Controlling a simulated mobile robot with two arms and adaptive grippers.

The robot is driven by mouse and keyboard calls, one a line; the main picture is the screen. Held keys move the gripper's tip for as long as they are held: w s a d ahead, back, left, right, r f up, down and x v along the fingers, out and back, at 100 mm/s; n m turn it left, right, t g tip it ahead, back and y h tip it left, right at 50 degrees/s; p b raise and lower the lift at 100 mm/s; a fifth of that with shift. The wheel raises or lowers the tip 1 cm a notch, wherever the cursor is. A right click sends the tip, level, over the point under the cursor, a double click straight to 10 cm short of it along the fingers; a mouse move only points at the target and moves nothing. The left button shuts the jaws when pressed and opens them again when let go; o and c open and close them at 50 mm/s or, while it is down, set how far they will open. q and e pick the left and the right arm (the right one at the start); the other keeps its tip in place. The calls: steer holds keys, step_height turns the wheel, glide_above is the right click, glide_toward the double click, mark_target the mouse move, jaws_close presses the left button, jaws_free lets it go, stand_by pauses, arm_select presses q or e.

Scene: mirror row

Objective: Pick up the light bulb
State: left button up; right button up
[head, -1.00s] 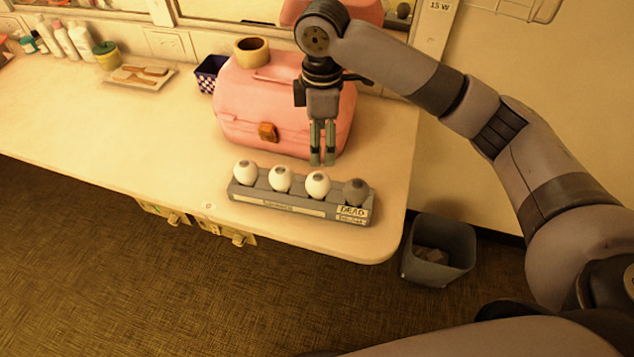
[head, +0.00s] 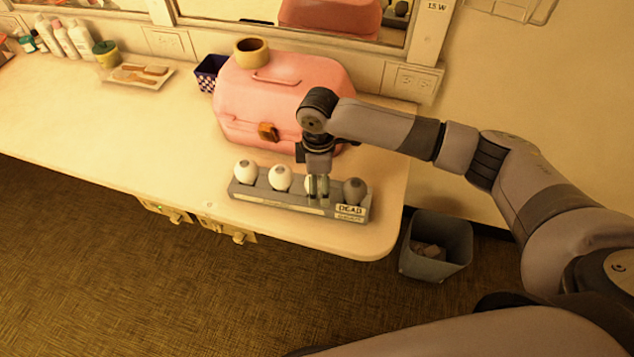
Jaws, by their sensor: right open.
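Light bulbs stand in a row in a grey holder (head: 285,203) near the counter's front edge. A white bulb (head: 245,172) is at the left end and another white bulb (head: 280,178) is beside it. A third white bulb (head: 308,183) is mostly hidden behind my right gripper. A dark grey bulb (head: 355,191) is at the right end, above a label reading DEAD. My right gripper (head: 318,196) is open and points down at the third bulb; I cannot tell whether its fingers touch it. My left gripper is not in view.
A pink case (head: 240,105) stands just behind the holder, with a yellow roll (head: 251,51) on top. A blue checked basket (head: 209,74) is beside it. A grey bin (head: 437,246) stands on the floor at right.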

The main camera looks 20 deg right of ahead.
steer(key=shift+f, duration=0.15)
steer(key=shift+c, duration=0.6)
steer(key=c, duration=1)
